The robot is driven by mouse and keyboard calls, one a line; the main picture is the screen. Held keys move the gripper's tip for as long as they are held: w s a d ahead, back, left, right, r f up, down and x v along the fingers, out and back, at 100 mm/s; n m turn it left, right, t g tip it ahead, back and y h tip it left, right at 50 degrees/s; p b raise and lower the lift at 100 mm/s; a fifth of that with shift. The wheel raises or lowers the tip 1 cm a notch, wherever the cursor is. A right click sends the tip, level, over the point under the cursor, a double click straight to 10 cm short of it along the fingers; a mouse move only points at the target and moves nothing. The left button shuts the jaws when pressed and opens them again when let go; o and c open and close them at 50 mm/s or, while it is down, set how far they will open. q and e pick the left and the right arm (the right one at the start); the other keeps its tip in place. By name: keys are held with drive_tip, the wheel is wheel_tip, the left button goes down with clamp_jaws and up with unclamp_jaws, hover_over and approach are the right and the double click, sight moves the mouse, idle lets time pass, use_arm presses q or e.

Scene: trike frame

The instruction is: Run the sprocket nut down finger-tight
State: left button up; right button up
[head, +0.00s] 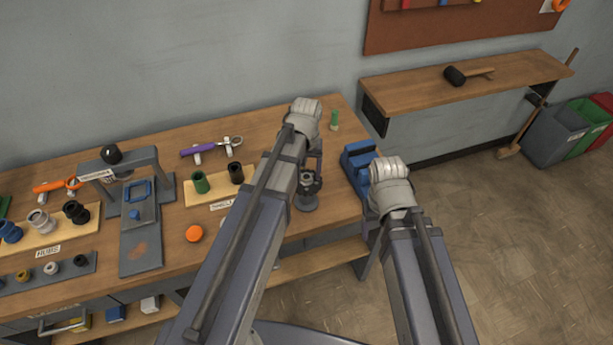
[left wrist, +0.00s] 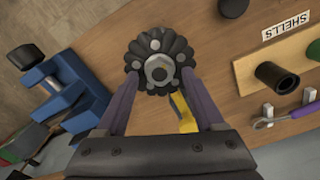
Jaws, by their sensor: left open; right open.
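In the left wrist view a dark, lobed sprocket (left wrist: 135,60) faces the camera, with a light grey nut (left wrist: 158,72) at its centre. My left gripper (left wrist: 160,82) is open, its two fingers on either side of the sprocket's lower part. I cannot tell whether the fingertips touch it. In the head view a small grey stand (head: 306,203) is on the bench beside my left arm. My left gripper (head: 313,183) is small and partly hidden there, just above the stand. My right arm is in the head view, but its gripper is not visible.
A blue vise (head: 357,165) stands at the bench's right end, with a green piece (head: 334,120) behind it. The shells board (head: 213,197), a grey press (head: 140,232) and an orange disc (head: 194,234) lie to the left. A yellow piece (left wrist: 185,112) shows behind the fingers.

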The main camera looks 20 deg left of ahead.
use_arm(q)
drive_tip(key=shift+c, duration=0.4)
clamp_jaws()
